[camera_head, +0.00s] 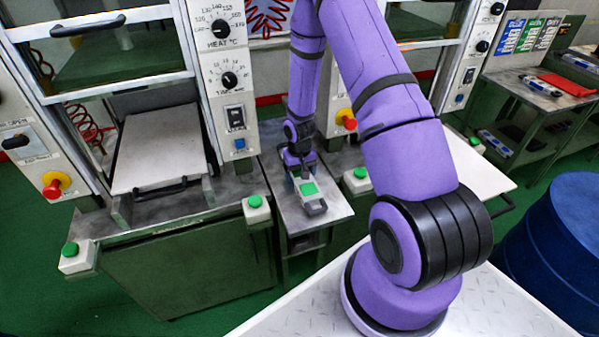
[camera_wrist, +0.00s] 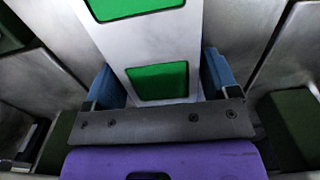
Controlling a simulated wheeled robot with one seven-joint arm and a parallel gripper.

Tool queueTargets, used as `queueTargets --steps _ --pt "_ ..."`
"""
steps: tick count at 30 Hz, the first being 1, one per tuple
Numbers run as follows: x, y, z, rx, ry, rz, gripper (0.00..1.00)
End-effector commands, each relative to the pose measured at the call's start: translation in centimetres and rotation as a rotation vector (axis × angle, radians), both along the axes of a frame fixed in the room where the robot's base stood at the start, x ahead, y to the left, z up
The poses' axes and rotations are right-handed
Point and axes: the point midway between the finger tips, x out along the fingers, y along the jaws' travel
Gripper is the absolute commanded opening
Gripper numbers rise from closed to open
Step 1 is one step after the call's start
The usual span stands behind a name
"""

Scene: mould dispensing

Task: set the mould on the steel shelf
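The mould (camera_head: 300,178) is a pale, long metal block with green patches and a dark end. In the head view it is at the small steel shelf (camera_head: 336,204) between the two presses. It seems to lie flat on the shelf or just above it; I cannot tell which. My gripper (camera_head: 299,160) points down at the mould's far end. In the wrist view the mould (camera_wrist: 155,45) runs between the blue fingers of my gripper (camera_wrist: 165,85). The mould's far end is hidden by my gripper.
The left press has a pale plate (camera_head: 158,150) with a handle. Green-button boxes (camera_head: 256,209) and (camera_head: 357,180) flank the shelf closely. Another press stands on the right. A blue drum (camera_head: 560,235) and a side table with a red item (camera_head: 567,85) are at the right.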

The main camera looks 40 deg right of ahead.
Motion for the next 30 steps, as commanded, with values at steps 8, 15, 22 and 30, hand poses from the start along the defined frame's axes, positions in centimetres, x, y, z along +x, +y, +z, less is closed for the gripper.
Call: queueTargets --steps 8,15,22,30 --pt "0.0 0.0 0.0 0.000 0.000 0.000 1.00" --pt "0.1 0.0 1.5 -0.001 -0.002 0.000 1.00" --pt "0.1 0.0 5.4 -0.001 -0.003 -0.002 1.00" --pt "0.0 0.0 9.9 -0.001 -0.003 -0.002 1.00"
